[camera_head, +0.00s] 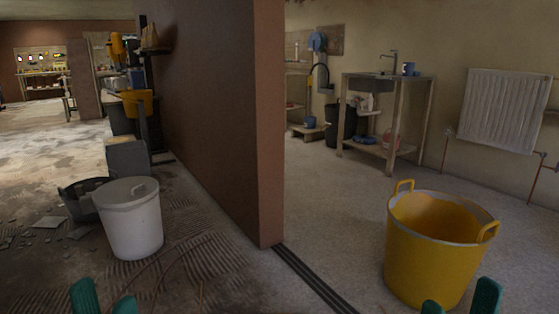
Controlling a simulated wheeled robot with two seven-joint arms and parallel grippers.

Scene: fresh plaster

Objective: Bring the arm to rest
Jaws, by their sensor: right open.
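My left gripper (104,302) shows at the bottom left edge, only its two green fingertips in view. They stand apart with nothing visible between them. My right gripper (460,302) shows at the bottom right edge, also only as two green fingertips. They are spread apart, in front of the lower part of a yellow bucket in the picture, and no held object shows. The rest of both grippers and both arms is out of view below the picture.
The yellow two-handled bucket (431,262) stands on the floor at right. A lidded white bucket (133,226) stands at left near tile rubble. A brown wall (268,130) divides the rooms, with a dark floor track (312,279) at its foot. A sink bench (390,150) and radiator (505,110) stand behind.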

